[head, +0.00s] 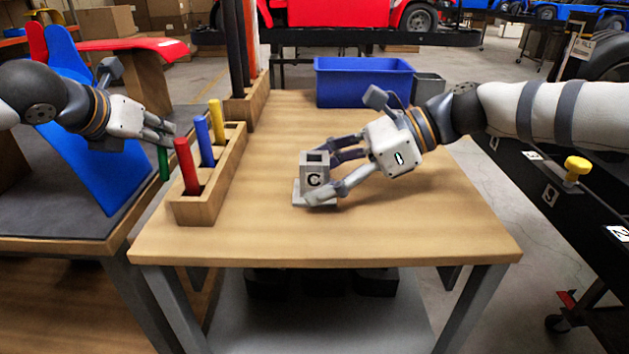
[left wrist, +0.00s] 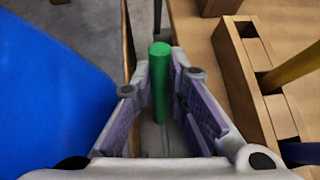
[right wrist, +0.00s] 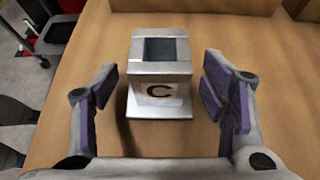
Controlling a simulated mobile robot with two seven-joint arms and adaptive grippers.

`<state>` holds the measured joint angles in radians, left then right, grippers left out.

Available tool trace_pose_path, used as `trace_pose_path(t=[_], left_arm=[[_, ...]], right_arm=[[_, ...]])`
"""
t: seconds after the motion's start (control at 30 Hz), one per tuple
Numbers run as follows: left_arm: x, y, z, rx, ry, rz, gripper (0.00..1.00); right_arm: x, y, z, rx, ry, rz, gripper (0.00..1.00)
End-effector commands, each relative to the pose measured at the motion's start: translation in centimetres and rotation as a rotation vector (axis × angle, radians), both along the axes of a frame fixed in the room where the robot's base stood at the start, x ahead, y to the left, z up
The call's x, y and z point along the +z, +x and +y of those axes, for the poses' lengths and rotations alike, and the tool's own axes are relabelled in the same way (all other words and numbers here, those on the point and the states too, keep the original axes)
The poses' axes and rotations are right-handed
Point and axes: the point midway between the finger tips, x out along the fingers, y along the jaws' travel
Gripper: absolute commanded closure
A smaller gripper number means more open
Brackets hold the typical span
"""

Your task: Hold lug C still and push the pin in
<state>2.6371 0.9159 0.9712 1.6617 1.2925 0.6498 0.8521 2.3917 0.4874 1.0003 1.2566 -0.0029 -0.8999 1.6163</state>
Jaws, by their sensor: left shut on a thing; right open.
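Lug C (head: 314,177) is a grey block on a flat base, marked with a black C and with a square opening in its top. It stands upright on the wooden table and also shows in the right wrist view (right wrist: 160,70). My right gripper (head: 322,178) is open, its fingers on either side of the lug; the right wrist view shows gaps on both sides. My left gripper (head: 170,134) is shut on a green pin (left wrist: 160,85), held upright left of the wooden rack. The pin's lower part also shows in the head view (head: 164,165).
The wooden rack (head: 194,209) holds a red pin (head: 186,165), a blue pin (head: 205,142) and a yellow pin (head: 217,121). A blue bin (head: 363,85) and a small grey bin (head: 428,88) stand at the back. The table front is clear.

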Motion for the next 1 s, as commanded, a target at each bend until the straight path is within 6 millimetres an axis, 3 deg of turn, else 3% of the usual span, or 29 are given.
trace_pose_path(t=[0.07, 0.2, 0.27, 0.43, 0.53, 0.77, 1.0], left_arm=[[0.0, 0.0, 0.0, 0.000, 0.000, -0.001, 1.00], [0.0, 0.0, 0.0, 0.000, 0.000, -0.001, 1.00], [0.0, 0.0, 0.0, 0.000, 0.000, -0.001, 1.00], [0.5, 0.0, -0.3, -0.004, 0.000, -0.007, 1.00], [2.6, 0.0, -1.6, -0.024, 0.001, -0.036, 1.00], [9.1, -2.2, -7.0, -0.160, -0.011, -0.131, 1.00], [10.8, -5.3, -16.7, -0.392, -0.048, -0.225, 1.00]], right_arm=[[0.0, 0.0, 0.0, 0.000, 0.000, 0.000, 0.38], [0.0, 0.0, 0.0, 0.000, 0.000, 0.001, 0.69], [0.0, 0.0, 0.0, 0.000, 0.000, 0.001, 0.81], [0.0, 0.0, 0.0, 0.000, 0.000, 0.001, 0.81], [0.0, 0.0, 0.0, 0.000, 0.000, 0.001, 0.81], [-0.1, 0.0, -0.1, 0.000, -0.001, 0.001, 0.81], [-0.1, 0.0, -0.1, 0.000, -0.001, 0.001, 0.81]])
